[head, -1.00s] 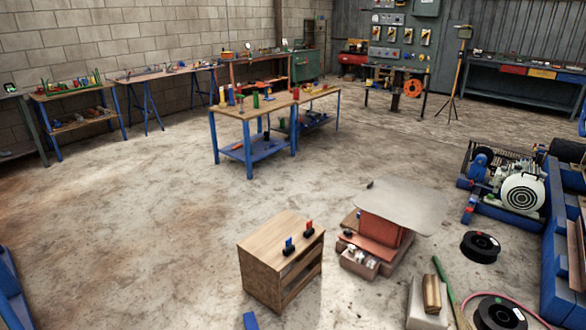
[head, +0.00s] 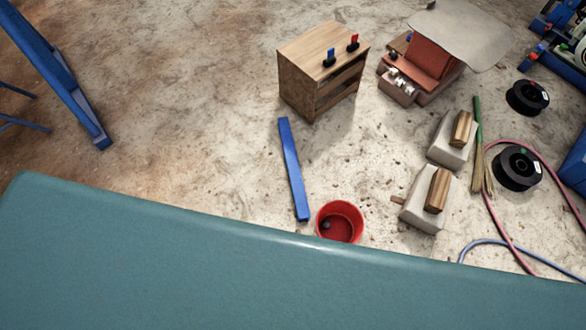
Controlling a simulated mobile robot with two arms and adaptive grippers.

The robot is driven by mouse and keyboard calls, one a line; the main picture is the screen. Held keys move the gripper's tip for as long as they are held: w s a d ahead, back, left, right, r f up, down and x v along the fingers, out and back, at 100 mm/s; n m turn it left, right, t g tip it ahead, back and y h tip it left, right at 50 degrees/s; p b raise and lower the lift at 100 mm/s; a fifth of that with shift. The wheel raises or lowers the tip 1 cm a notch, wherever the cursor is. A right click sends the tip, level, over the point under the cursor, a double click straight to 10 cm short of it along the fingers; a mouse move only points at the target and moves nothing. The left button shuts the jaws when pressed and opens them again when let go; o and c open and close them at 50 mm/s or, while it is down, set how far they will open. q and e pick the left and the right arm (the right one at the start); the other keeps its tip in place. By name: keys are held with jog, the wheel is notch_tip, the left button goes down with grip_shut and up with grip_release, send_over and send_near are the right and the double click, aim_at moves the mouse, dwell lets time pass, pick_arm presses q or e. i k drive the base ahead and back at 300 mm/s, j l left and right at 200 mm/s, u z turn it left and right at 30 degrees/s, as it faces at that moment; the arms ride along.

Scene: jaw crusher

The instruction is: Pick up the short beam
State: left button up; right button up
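A short blue beam (head: 293,169) lies on the concrete floor near the middle of the head view. Its near end is just left of a red bucket (head: 340,222), and its far end points towards a wooden cabinet. The beam shows whole and nothing covers it. Neither of my grippers is in view.
A wide teal surface (head: 250,270) fills the bottom and hides the floor there. The wooden cabinet (head: 310,65) stands beyond the beam. Pale blocks with wood pieces (head: 425,215), black reels (head: 517,168) and hoses lie at right. Blue metal legs (head: 55,70) stand upper left. Floor left of the beam is clear.

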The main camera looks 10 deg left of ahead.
aim_at(295, 178)
jog(key=z, duration=1.2)
jog(key=u, duration=1.55)
jog(key=j+z, duration=0.1)
jog(key=z, duration=0.3)
jog(key=i+j+z, duration=0.1)
jog(key=z, duration=0.3)
jog(key=j+z, duration=0.15)
jog(key=z, duration=0.3)
jog(key=j+z, duration=0.15)
jog(key=z, duration=0.25)
jog(key=j+z, duration=0.15)
jog(key=z, duration=0.25)
jog(key=k+j+z, duration=0.25)
jog(key=j, duration=0.35)
jog(key=k+j+z, duration=0.1)
jog(key=j+z, duration=0.15)
jog(key=j, duration=0.35)
jog(key=k+j+z, duration=0.25)
jog(key=j, duration=0.3)
jog(key=k+j+z, duration=0.25)
jog(key=j, duration=0.2)
jog(key=k+j+z, duration=0.25)
jog(key=k+j, duration=0.1)
jog(key=j, duration=0.1)
